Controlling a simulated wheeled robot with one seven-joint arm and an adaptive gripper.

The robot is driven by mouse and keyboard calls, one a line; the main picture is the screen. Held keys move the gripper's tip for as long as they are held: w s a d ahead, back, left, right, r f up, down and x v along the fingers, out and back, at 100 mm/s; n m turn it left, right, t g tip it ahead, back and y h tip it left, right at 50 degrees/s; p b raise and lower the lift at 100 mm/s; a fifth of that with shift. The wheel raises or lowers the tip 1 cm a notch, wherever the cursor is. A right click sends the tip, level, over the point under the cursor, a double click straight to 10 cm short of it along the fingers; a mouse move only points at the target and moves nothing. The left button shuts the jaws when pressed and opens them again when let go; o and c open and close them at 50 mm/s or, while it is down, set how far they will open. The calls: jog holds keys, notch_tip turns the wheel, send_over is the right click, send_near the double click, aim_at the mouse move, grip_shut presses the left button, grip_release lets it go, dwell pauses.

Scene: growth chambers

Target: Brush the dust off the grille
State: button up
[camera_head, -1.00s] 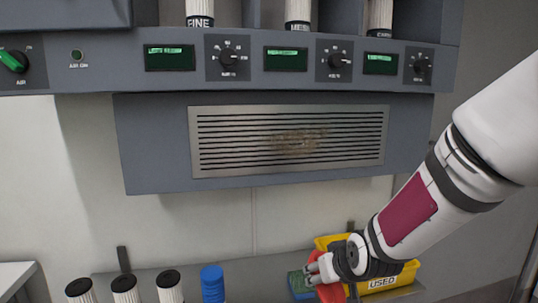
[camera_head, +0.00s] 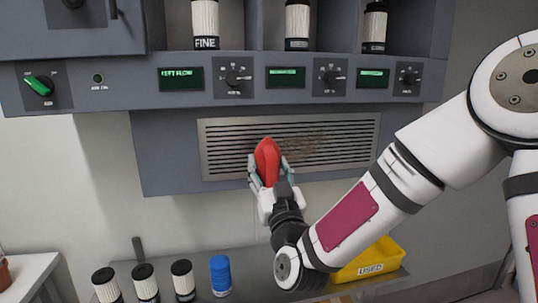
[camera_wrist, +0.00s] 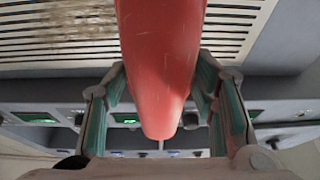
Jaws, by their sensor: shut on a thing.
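The grille (camera_head: 225,160) is a slatted metal panel set in a grey housing, with a brown dust patch (camera_head: 308,146) right of its middle. The grille also fills the top of the wrist view (camera_wrist: 60,62), with the dust (camera_wrist: 95,22) at upper left. My gripper (camera_head: 268,172) is shut on a red brush handle (camera_head: 267,155) and holds it up in front of the grille, left of the dust. The handle also shows large in the wrist view (camera_wrist: 162,60) between both fingers. The bristles are hidden, so I cannot tell whether they touch the grille.
A control panel with knobs and green displays (camera_head: 181,79) runs above the grille. Below, a shelf holds a yellow bin (camera_head: 371,263) marked USED, several white cartridges (camera_head: 145,283) and a blue-capped one (camera_head: 220,275). Upright cartridges (camera_head: 297,20) stand above.

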jog(key=shift+s+r+t, duration=0.2)
jog(key=shift+r+t, duration=0.1)
jog(key=shift+r, duration=0.4)
jog(key=shift+w+a+b, duration=0.25)
jog(key=shift+w+b, duration=0.1)
jog(key=shift+w, duration=0.6)
jog(key=shift+w+a+b, duration=0.25)
jog(key=shift+w+b, duration=0.15)
jog(key=shift+w, duration=0.5)
jog(key=shift+w+a+b, duration=0.25)
jog(key=shift+w+b, duration=0.1)
jog(key=shift+w, duration=0.6)
jog(key=shift+w+a+b, duration=0.25)
jog(key=shift+w+b, duration=0.25)
jog(key=shift+w, duration=0.4)
